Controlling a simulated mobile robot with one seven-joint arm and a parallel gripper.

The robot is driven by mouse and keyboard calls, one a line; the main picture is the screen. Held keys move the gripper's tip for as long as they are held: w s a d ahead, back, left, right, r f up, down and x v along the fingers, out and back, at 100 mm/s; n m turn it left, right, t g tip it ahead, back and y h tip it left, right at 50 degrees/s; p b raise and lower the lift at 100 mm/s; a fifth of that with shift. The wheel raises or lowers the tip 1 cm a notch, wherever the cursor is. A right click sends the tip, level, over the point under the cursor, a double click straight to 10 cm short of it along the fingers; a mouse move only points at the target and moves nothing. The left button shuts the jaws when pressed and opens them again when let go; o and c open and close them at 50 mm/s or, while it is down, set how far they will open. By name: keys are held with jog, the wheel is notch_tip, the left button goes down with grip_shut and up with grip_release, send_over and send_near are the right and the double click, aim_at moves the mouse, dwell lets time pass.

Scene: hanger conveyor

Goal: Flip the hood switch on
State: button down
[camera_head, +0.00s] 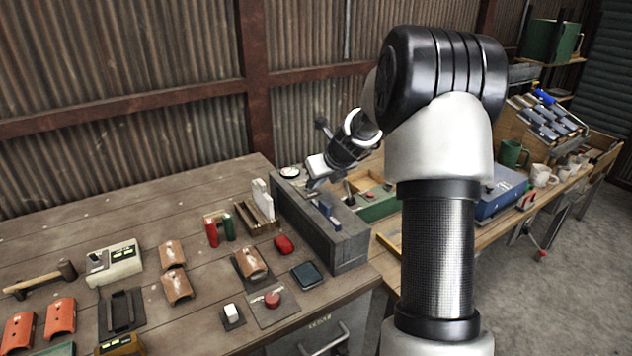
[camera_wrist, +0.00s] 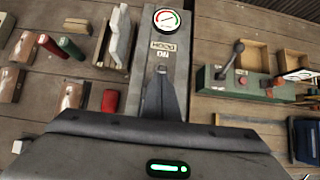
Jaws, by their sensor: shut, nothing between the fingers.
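A long grey box (camera_head: 345,250) stands on the bench and carries a round dial gauge (camera_head: 289,172). In the wrist view, the same box (camera_wrist: 181,62) has a label reading HOOD (camera_wrist: 162,47) below the gauge (camera_wrist: 166,20). My gripper (camera_head: 312,184) is over the top of this box, in front of the gauge. In the wrist view, my gripper (camera_wrist: 162,72) is shut and empty, its tips just below the label. I cannot make out the hood switch itself; the fingers cover part of the box top. Whether the tips touch the box is unclear.
Right of the box is a green control box (camera_wrist: 245,85) with an upright lever (camera_wrist: 234,55) and a red button. The bench's back left is clear.

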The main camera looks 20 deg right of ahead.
jog(key=shift+w+a+r+p, duration=0.15)
jog(key=shift+w+r+p, duration=0.55)
jog(key=shift+p, duration=0.75)
jog(key=shift+w+r+p, duration=0.1)
jog(key=shift+r+p, duration=0.05)
jog(key=shift+p, duration=0.25)
jog(key=shift+w+f, duration=0.1)
jog(key=shift+f, duration=0.15)
jog(key=shift+r, duration=0.15)
jog(key=shift+r+p, duration=0.7)
